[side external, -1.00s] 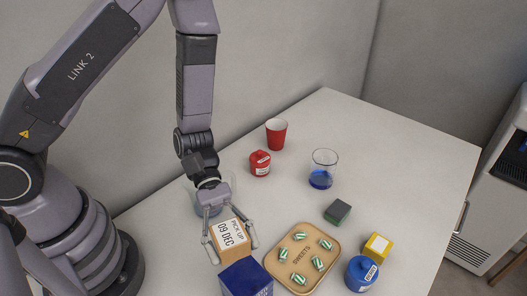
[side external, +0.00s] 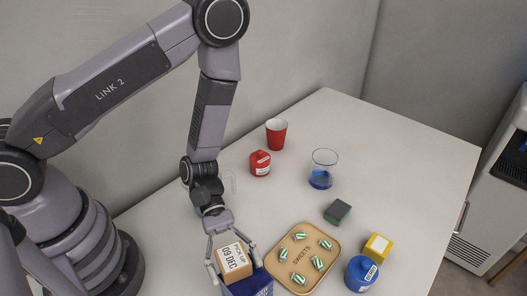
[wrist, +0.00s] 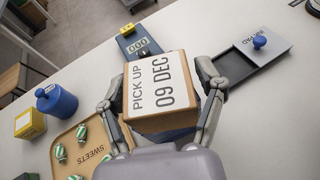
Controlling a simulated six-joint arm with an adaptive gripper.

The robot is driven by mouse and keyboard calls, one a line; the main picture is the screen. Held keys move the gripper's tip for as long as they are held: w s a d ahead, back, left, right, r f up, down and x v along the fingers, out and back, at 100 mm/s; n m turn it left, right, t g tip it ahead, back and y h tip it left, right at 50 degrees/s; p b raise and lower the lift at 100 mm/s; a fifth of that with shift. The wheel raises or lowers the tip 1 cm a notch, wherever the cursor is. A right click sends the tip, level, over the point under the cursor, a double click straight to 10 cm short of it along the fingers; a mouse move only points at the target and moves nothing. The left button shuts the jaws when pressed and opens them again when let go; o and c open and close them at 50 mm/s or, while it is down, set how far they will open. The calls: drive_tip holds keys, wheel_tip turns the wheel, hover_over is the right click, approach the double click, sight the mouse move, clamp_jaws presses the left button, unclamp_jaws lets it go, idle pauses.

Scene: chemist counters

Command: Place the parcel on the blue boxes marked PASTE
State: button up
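The parcel (side external: 234,259) is a brown carton with a white label reading PICK UP 09 DEC. It also shows in the wrist view (wrist: 158,88). My gripper (side external: 234,262) has a finger on either side of the parcel and appears shut on it. The dark blue box (side external: 262,287) is below the parcel, mostly hidden by it and cut by the picture's lower edge. Blue also shows under the parcel in the wrist view. The PASTE marking is not readable, and I cannot tell whether the parcel touches the blue.
A SWEETS tray (side external: 268,262) with several striped sweets lies right of the parcel. A blue jar (side external: 361,274), yellow box (side external: 378,247), dark green block (side external: 338,211), beaker (side external: 322,170), red jar (side external: 260,163) and red cup (side external: 276,134) stand beyond. The counter's right side is clear.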

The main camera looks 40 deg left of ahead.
drive_tip(key=shift+o, duration=1.4)
drive_tip(key=shift+r, duration=0.2)
drive_tip(key=v, duration=1.1)
drive_tip(key=s+a+r+m+t+y, duration=0.3)
drive_tip(key=a+r+m+t+y, duration=0.2)
drive_tip(key=a+r, duration=0.3)
drive_tip(key=s+a+r+m+t+y, duration=0.4)
drive_tip(key=a+r+m+y, duration=0.3)
drive_tip(key=r, duration=1)
drive_tip(key=shift+a+r+m+t+y, duration=0.25)
drive_tip(key=shift+a+m+t, duration=0.2)
drive_tip(key=shift+m+t, duration=0.35)
